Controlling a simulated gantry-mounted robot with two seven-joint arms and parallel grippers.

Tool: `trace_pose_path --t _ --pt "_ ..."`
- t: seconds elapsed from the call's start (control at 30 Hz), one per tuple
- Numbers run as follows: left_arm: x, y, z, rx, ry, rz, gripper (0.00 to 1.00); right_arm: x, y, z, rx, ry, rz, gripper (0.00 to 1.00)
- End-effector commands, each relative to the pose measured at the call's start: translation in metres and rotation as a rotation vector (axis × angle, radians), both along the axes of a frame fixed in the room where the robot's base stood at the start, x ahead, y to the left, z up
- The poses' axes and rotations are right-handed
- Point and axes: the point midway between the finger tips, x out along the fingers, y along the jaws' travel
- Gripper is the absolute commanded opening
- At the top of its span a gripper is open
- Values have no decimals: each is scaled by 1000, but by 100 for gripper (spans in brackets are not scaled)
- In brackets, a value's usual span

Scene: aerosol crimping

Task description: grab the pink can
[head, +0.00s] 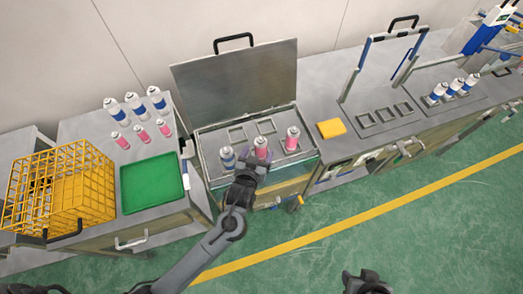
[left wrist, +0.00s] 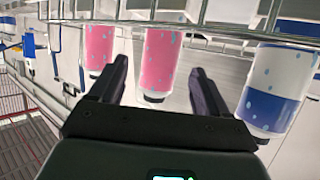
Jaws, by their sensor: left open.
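In the head view, a pink can (head: 261,146) with a white top stands in the open bath, between a blue-and-white can (head: 227,157) and another pink can (head: 292,139). My left gripper (head: 253,163) is at the front of the middle pink can and hides its lower part. In the left wrist view, my left gripper (left wrist: 158,90) is open, with its fingers on either side of the middle pink can (left wrist: 159,58). The other pink can (left wrist: 99,46) and the blue-and-white can (left wrist: 277,90) flank it. My right gripper (head: 366,281) is low in the head view, its jaws unclear.
The bath's raised lid (head: 238,82) stands behind the cans. A yellow block (head: 331,128) lies to the right. On the left bench are smaller pink cans (head: 142,134), blue-and-white cans (head: 134,103), a green tray (head: 152,184) and a yellow wire basket (head: 62,188).

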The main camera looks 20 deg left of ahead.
Motion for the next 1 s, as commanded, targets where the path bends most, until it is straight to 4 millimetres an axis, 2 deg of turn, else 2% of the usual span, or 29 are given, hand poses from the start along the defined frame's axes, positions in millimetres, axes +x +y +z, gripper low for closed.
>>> trace_pose_path --t 0.27,0.6,0.93,0.97,1.0 --pt "15 2 -6 0 1 1 77 0 0 0 0 0 0 45" --pt "53 6 -20 0 0 0 77 0 -1 0 -2 1 0 45" --pt "58 7 -23 -1 1 0 77 0 -2 -1 -8 2 3 45" --pt "58 7 -23 -1 1 0 75 0 -2 -1 -8 2 3 45" --pt "58 7 -23 -1 1 0 69 0 -2 -1 -8 2 3 45"
